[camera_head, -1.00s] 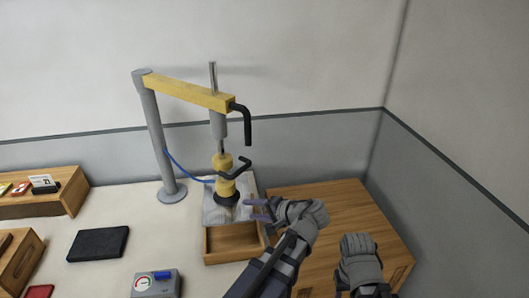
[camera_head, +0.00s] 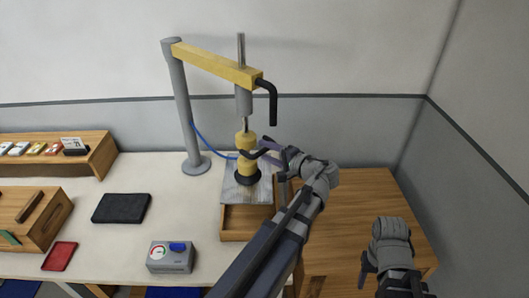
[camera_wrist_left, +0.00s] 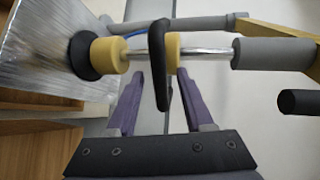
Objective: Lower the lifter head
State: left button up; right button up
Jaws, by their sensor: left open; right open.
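The lifter head (camera_head: 247,166) is a yellow cylinder with a black suction cup at its base and a black bent handle (camera_head: 263,153). It hangs by a thin rod from a yellow arm and its cup is at a grey ribbed sheet (camera_head: 233,193). My left gripper (camera_head: 266,151) is open beside the head. In the left wrist view the purple fingers (camera_wrist_left: 155,95) reach toward the black handle (camera_wrist_left: 158,65), which appears between them, and the head (camera_wrist_left: 107,55) lies sideways. I cannot tell if they touch. My right gripper (camera_head: 369,268) is open and empty at the lower right.
A grey post (camera_head: 181,105) carries the yellow arm (camera_head: 215,63). A wooden tray (camera_head: 245,222) sits under the sheet. A grey gauge box (camera_head: 171,257), a black pad (camera_head: 121,208) and wooden boxes (camera_head: 36,216) lie left. A wooden cabinet top (camera_head: 350,215) is clear at right.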

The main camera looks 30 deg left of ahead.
pick_arm(q)
jog(key=shift+w+a+f, duration=0.15)
jog(key=shift+w+a, duration=0.05)
jog(key=shift+a, duration=0.5)
jog(key=shift+c, duration=0.3)
grip_shut()
dwell(0.7)
